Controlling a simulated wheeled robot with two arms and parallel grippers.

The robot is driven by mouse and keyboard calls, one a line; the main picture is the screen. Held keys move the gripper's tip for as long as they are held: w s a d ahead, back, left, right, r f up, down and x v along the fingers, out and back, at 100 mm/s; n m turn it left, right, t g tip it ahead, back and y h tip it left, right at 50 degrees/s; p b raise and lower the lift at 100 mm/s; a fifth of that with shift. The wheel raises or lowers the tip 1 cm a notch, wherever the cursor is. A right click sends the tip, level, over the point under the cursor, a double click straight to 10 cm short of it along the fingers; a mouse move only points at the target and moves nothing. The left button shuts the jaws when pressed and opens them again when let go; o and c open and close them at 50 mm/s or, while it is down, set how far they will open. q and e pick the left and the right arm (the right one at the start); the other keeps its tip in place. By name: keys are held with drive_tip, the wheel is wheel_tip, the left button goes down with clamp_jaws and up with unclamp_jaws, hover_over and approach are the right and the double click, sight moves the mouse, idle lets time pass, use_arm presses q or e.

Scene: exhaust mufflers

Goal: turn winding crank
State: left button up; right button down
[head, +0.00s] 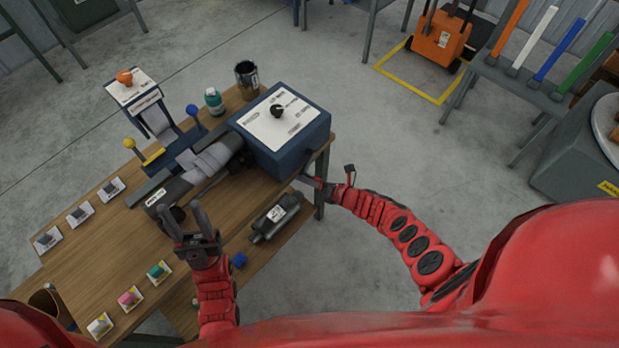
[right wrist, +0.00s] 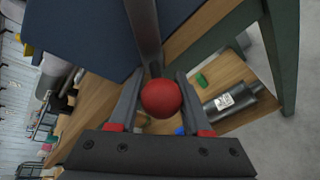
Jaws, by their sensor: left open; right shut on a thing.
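The winding crank shows in the right wrist view as a red ball knob (right wrist: 161,98) on a grey arm (right wrist: 145,35), beside the dark blue machine box (right wrist: 80,35). My right gripper (right wrist: 160,80) is shut on the red knob, one finger on either side. In the head view my right gripper (head: 312,182) is at the near right side of the blue machine box (head: 318,130), and the knob is hidden there. My left gripper (head: 192,226) is open and empty near the end of the dark cylinder (head: 178,192) on the machine.
The wooden workbench (head: 95,255) carries several small cards with parts. A muffler (head: 275,218) lies on the lower shelf below my arms. A dark can (head: 247,75) and a green bottle (head: 213,100) stand behind the machine.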

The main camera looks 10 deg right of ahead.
drive_tip(key=shift+a+r, duration=0.1)
drive_tip(key=shift+r, duration=0.2)
drive_tip(key=shift+c, duration=1.9)
unclamp_jaws()
drive_tip(key=shift+f, duration=0.1)
drive_tip(key=p+v, duration=0.4)
drive_tip(key=v, duration=1.3)
drive_tip(key=shift+d, duration=0.3)
